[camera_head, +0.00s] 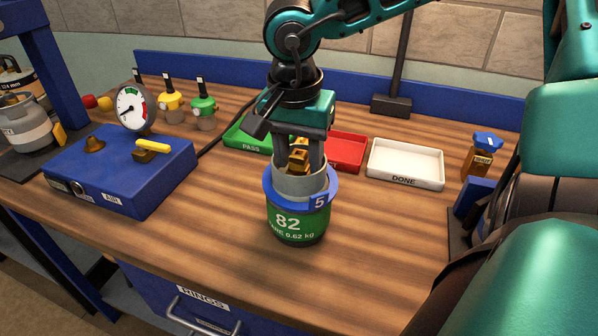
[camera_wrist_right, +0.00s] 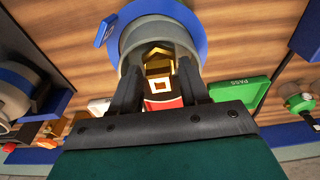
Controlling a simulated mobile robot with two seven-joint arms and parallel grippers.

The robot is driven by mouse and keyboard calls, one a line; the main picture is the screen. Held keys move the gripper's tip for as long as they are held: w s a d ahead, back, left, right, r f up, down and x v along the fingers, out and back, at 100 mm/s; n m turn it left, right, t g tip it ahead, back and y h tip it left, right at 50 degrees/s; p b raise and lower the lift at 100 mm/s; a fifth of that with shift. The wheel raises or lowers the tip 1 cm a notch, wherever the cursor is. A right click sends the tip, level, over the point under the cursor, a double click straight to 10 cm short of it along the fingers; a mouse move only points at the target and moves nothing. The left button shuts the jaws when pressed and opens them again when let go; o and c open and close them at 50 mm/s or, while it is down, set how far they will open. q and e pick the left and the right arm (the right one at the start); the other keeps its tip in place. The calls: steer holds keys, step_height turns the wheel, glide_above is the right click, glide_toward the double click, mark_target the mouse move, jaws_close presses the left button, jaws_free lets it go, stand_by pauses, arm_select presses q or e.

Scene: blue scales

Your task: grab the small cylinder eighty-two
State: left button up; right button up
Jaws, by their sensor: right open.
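The small cylinder 82 (camera_head: 286,222) stands upright on the wooden bench, green-bodied, with a grey collar (camera_head: 300,188) around its top. A blue ring (camera_head: 328,188) with a tag marked 5 sits around the collar. My right gripper (camera_head: 299,160) points down over the cylinder with its fingers apart, on either side of the brass valve (camera_head: 299,155). In the right wrist view, the open fingers (camera_wrist_right: 158,78) reach the collar's rim with the valve (camera_wrist_right: 158,62) between them. I cannot tell whether the fingertips touch anything. My left gripper is not in view.
Behind the cylinder are a green PASS tray (camera_head: 247,139), a red tray (camera_head: 346,151) and a white DONE tray (camera_head: 405,165). A blue box with a gauge (camera_head: 120,170) stands left. A small amber bottle (camera_head: 482,157) stands right. Bench around the cylinder's front is clear.

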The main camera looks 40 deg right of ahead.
steer(key=shift+f, duration=0.25)
steer(key=shift+c, duration=0.4)
jaws_close()
steer(key=shift+r, duration=0.15)
stand_by(0.7)
